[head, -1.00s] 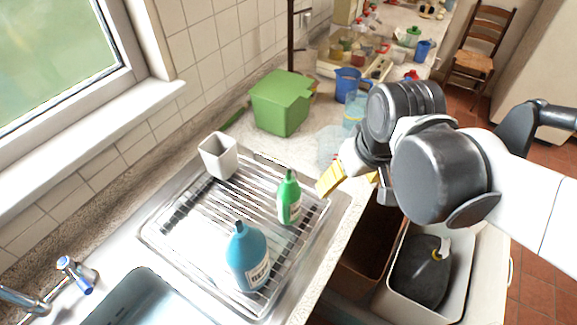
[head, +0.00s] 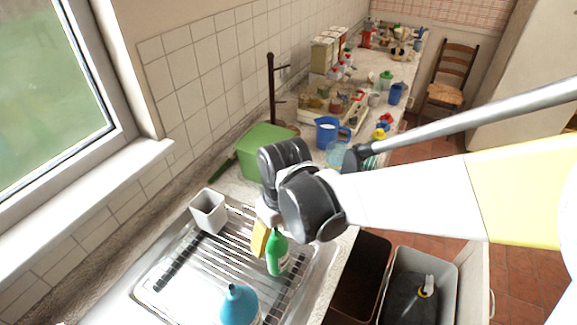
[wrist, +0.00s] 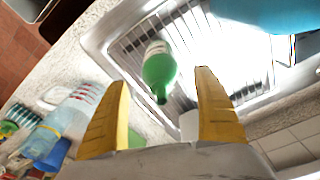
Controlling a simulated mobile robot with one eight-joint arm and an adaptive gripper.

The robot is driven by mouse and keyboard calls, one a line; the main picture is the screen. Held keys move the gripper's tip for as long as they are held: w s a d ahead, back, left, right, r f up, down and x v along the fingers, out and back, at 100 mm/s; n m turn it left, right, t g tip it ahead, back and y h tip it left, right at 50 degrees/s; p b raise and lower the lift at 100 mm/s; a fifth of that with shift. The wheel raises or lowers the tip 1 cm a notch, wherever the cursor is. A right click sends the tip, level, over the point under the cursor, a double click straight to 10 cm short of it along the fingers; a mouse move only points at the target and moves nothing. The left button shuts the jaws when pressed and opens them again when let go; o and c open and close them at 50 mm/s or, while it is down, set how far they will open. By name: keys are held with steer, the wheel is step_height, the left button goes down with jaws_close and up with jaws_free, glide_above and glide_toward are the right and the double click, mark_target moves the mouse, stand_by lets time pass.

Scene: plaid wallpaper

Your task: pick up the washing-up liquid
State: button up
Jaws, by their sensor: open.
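A green bottle (head: 277,254) with a white label, which looks like the washing-up liquid, stands on the metal draining rack (head: 190,270). A larger blue bottle (head: 238,306) stands nearer on the rack; I cannot tell from the labels which is meant. My gripper (head: 262,238) is open just behind and left of the green bottle's top, with one yellow finger showing. In the wrist view the gripper (wrist: 160,78) is open and empty, and the green bottle (wrist: 159,68) shows beyond and between the fingertips, apart from both.
A white square cup (head: 208,212) stands at the rack's back left. A green box (head: 258,150) and a blue jug (head: 328,132) stand behind on the counter, with more clutter further back. An open bin (head: 410,275) is below, right of the counter edge. Tiled wall is on the left.

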steer(key=f, duration=0.3)
steer(key=shift+w+a+f+b, duration=0.2)
steer(key=shift+a+b, duration=0.1)
steer(key=shift+b, duration=0.1)
steer(key=c, duration=1.1)
steer(key=shift+r, duration=0.2)
steer(key=shift+c, duration=0.2)
